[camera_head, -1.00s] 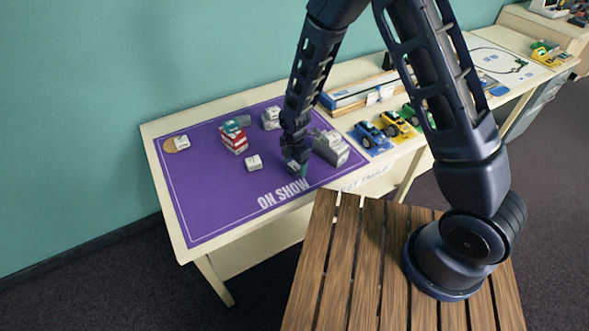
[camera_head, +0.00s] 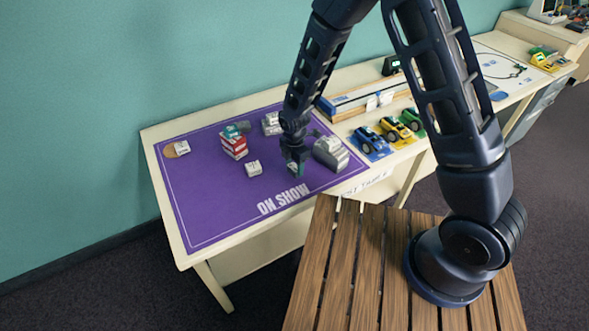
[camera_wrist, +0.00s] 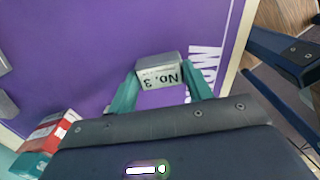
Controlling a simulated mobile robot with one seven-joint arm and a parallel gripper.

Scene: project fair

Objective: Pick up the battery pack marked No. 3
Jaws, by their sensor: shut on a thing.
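The battery pack marked No. 3 (camera_wrist: 159,74) is a small grey block with a pale label, upside down in the wrist view. My gripper (camera_wrist: 160,88) is shut on it, with one green fingertip on each side. In the head view my gripper (camera_head: 296,168) is over the right part of the purple mat (camera_head: 205,205), and the pack there is mostly hidden by the fingers. I cannot tell how far the pack is above the mat.
A small white block (camera_head: 253,168) and a red-and-white stack (camera_head: 233,146) stand left of my gripper. A larger grey-white stack (camera_head: 331,153) stands close on its right. Toy cars (camera_head: 370,142) stand further right. The mat's front left is clear.

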